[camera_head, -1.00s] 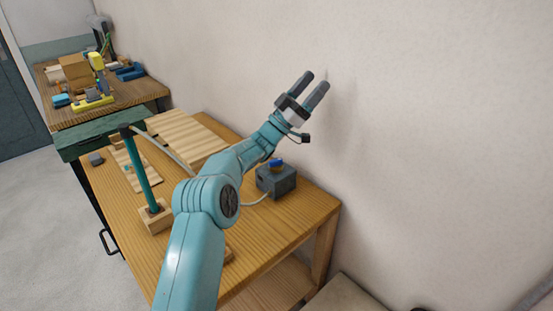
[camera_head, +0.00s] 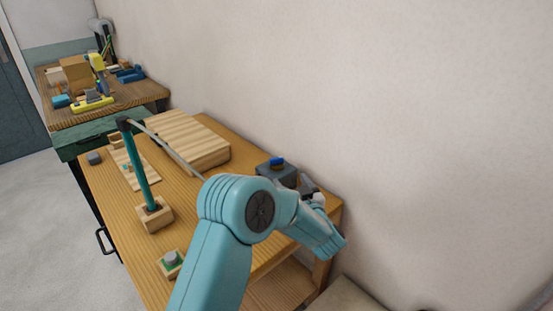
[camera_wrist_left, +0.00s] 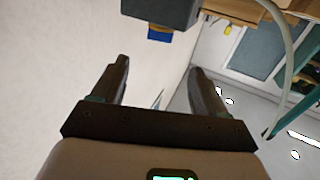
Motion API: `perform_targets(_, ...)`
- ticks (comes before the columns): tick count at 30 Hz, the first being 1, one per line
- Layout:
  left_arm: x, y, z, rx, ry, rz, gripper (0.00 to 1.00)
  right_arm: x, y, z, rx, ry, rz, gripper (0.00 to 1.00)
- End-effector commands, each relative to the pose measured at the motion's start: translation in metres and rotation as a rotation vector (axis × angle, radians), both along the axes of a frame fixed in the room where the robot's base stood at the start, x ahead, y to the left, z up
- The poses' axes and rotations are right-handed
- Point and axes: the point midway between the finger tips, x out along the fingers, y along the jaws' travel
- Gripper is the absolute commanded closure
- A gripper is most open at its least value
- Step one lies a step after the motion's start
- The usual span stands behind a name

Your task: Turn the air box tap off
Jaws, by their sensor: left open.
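The air box (camera_head: 276,174) is a grey block at the right end of the near wooden bench, by the wall. Its blue tap (camera_head: 277,161) sits on top. In the left wrist view the box (camera_wrist_left: 160,12) is at the top edge, with the blue tap (camera_wrist_left: 160,34) on its face. My left gripper (camera_head: 307,185) is just right of the box, partly hidden by my wrist. In the wrist view its two fingers (camera_wrist_left: 160,68) are apart and empty, with the tap beyond the tips, roughly midway between them. My right gripper does not show.
A teal post in a wooden block (camera_head: 155,215) stands on the bench, with a pale hose from its top. A striped wooden slab (camera_head: 190,138) lies behind. A small block with a green pad (camera_head: 171,263) is at the front. The wall (camera_head: 420,130) is close behind the box.

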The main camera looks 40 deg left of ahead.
Motion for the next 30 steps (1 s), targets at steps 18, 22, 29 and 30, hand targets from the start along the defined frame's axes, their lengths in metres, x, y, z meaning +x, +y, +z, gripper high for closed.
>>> perform_targets(18,0.058,0.111,0.001,0.001,-0.003,0.000,0.26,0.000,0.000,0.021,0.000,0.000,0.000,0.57)
perform_targets(22,0.061,0.116,0.001,0.001,-0.003,-0.001,0.26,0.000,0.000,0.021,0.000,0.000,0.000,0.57)
perform_targets(29,0.062,0.117,0.000,0.000,-0.002,-0.002,0.26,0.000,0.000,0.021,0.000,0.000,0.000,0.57)
perform_targets(30,0.062,0.117,0.000,0.000,-0.002,-0.002,0.33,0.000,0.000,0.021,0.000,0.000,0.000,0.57)
